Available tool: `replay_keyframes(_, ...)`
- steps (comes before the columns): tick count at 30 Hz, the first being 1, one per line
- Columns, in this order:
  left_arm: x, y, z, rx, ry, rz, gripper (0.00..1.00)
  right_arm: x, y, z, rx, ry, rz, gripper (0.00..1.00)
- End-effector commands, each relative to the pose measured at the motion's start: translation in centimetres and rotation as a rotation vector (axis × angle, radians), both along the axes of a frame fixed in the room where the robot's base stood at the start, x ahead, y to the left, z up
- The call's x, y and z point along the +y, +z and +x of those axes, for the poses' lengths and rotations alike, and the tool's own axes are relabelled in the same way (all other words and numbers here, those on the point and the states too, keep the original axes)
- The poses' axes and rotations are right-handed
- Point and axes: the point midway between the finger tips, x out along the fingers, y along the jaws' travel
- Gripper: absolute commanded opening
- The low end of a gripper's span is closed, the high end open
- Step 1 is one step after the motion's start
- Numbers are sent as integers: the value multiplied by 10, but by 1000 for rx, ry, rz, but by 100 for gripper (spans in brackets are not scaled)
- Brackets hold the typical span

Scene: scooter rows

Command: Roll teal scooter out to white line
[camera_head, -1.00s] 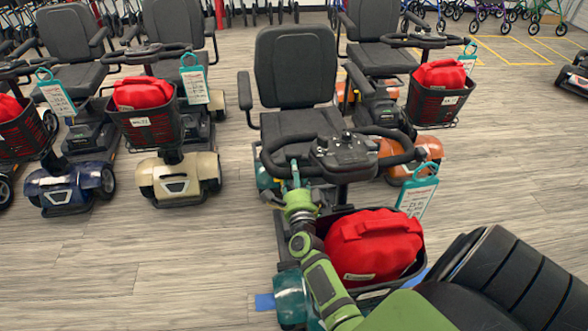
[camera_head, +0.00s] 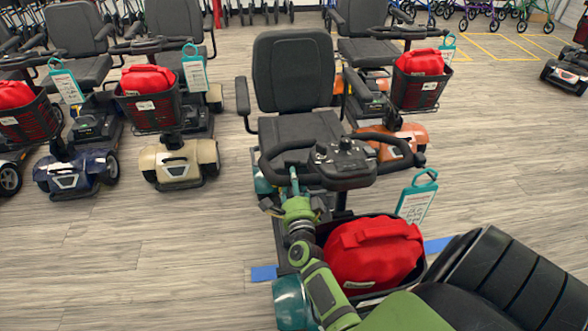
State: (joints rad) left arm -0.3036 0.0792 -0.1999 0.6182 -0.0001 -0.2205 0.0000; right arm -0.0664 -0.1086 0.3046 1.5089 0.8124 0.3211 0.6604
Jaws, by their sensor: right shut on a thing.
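The teal scooter stands in front of me, facing me, with a black seat (camera_head: 293,72), a black tiller head (camera_head: 342,160) and a teal front fender (camera_head: 290,302). Its front basket holds a red bag (camera_head: 372,253), and a teal tag (camera_head: 417,197) hangs beside the handlebar. My right gripper (camera_head: 293,188) is shut on the left-hand part of the scooter's handlebar (camera_head: 270,165). My arm hides part of the basket and front. My left gripper is not in view. I see no white line.
Blue floor tape (camera_head: 264,273) shows on both sides of the scooter's front. An orange scooter (camera_head: 392,140) stands close behind right, a beige scooter (camera_head: 178,160) and a blue one (camera_head: 75,172) at left. The floor at lower left is clear.

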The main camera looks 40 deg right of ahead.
Motion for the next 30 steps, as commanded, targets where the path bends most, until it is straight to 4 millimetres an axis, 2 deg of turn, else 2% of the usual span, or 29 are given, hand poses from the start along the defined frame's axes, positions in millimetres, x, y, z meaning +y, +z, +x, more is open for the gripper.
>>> replay_keyframes(10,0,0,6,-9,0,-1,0,0,2,1,-3,0,-1,0)
replay_keyframes(11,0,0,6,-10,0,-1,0,0,2,1,-4,0,0,55)
replay_keyframes(12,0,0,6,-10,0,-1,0,0,2,1,-3,0,-1,68)
replay_keyframes(23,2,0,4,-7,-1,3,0,1,0,-2,-1,0,-1,68)
replay_keyframes(26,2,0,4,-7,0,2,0,6,-1,-9,0,1,0,68)
replay_keyframes(30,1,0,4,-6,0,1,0,19,-2,-30,0,1,1,68)
